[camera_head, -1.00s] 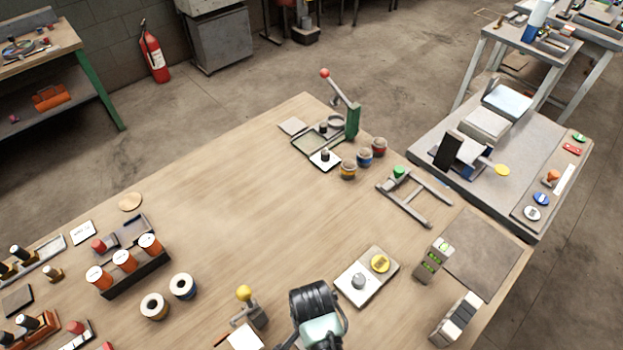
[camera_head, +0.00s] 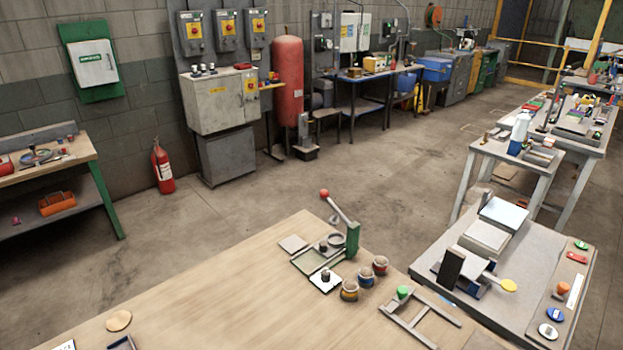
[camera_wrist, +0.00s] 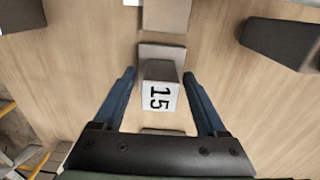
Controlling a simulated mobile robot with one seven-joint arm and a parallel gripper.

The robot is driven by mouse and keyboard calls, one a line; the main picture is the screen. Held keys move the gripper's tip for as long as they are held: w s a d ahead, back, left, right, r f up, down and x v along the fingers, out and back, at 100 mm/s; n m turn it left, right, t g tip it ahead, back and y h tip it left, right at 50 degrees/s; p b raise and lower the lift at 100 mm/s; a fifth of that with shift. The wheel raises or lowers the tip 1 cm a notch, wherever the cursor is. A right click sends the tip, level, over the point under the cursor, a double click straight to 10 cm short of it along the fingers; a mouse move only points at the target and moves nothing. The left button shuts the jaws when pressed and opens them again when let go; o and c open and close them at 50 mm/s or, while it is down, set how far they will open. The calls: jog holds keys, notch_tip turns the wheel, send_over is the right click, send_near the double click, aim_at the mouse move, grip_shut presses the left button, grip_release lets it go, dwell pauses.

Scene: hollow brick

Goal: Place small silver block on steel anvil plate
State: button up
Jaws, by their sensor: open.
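In the wrist view my gripper (camera_wrist: 160,76) is open, with its two blue fingers apart. I cannot pick out the steel anvil plate for certain in either view. My gripper is outside the head view.
A wooden table (camera_head: 225,305) carries a green lever press (camera_head: 352,240), several small pots (camera_head: 364,277) and a grey frame (camera_head: 415,320). A grey table (camera_head: 570,270) stands to the right. A dark block (camera_wrist: 282,42) lies right of my gripper. The table's left part is mostly clear.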

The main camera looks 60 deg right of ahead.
notch_tip(320, 180, up, 12)
jog(key=shift+r, duration=0.15)
dwell(0.3)
jog(key=w+d+r+n+t+h, duration=0.25)
jog(key=w+r+n+t, duration=0.2)
jog(key=w+r, duration=0.8)
jog(key=w+a+r+n+t+h, duration=0.1)
jog(key=w+a+r+n+t, duration=0.2)
jog(key=w+r+t, duration=0.5)
jog(key=w+a+r+n+t+h, duration=0.1)
jog(key=w+a+r+n, duration=0.3)
jog(key=r, duration=0.8)
jog(key=w+a+r+n+t+y, duration=0.1)
jog(key=a+r+n+t, duration=0.15)
jog(key=r, duration=0.55)
jog(key=a+r+n+t, duration=0.1)
jog(key=a+r+t, duration=0.2)
jog(key=r, duration=0.5)
jog(key=s+a+r+n+t+y, duration=0.1)
jog(key=s+a+r+t, duration=0.3)
jog(key=r, duration=0.5)
jog(key=s+a+r+n+t+y, duration=0.2)
jog(key=s+a+r+n+t, duration=0.2)
jog(key=s+r, duration=0.3)
notch_tip(320, 180, up, 3)
jog(key=shift+f+n, duration=0.1)
jog(key=shift+n, duration=0.2)
